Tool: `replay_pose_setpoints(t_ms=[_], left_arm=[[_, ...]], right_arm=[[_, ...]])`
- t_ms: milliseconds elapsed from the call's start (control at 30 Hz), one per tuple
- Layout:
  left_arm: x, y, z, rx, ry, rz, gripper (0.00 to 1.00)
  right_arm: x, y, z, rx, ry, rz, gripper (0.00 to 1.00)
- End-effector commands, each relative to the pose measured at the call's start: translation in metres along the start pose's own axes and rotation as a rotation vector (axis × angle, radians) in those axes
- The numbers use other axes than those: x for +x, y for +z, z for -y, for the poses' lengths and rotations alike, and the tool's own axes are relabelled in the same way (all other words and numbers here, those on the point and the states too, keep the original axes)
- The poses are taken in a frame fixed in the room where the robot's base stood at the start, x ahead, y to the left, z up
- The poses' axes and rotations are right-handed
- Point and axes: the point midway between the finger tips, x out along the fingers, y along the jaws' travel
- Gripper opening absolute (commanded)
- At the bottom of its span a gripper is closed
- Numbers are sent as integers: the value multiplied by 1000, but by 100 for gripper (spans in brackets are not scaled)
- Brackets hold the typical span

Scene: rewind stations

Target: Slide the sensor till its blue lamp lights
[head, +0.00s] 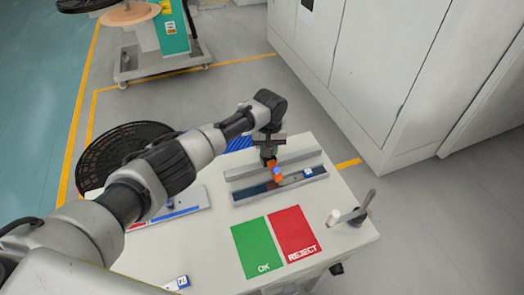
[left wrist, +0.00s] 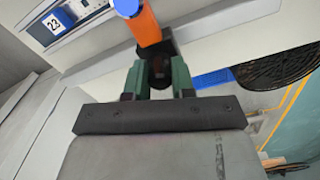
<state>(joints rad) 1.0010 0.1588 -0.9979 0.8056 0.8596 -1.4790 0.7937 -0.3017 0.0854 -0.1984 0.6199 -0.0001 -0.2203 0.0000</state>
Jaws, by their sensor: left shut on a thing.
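The sensor (head: 278,178) is a small orange body with a bright blue end, at the dark slotted rail (head: 250,192) on the white table. In the left wrist view the orange sensor (left wrist: 144,27) ends in a blue cap (left wrist: 127,6); I cannot tell whether this blue is a lit lamp. My left gripper (head: 268,153) comes down over the rail and is shut on the sensor. Its green fingers (left wrist: 160,78) show in the left wrist view, with a dark part between them. My right gripper is not in view.
A white tag marked 23 (left wrist: 55,22) sits on the rail, right of the sensor in the head view. A green OK pad (head: 257,248) and a red REJECT pad (head: 293,232) lie in front. A lever (head: 356,212) stands at the right edge. A black reel (head: 110,150) is at left.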

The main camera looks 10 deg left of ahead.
Motion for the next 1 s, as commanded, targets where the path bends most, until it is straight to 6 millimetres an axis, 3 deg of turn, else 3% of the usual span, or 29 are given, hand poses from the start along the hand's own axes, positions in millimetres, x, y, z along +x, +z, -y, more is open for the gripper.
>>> replay_pose_setpoints(t_ms=[267,300,433,767,1000], left_arm=[[-1,0,0,0,-2,0,0],[-1,0,0,0,-2,0,30],[-1,0,0,1,-1,0,50],[-4,0,0,1,0,-1,50],[-43,-1,-1,2,2,-4,50]], right_arm=[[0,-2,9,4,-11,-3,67],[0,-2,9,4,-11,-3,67],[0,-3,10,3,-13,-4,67],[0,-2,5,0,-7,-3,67],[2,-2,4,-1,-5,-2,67]])
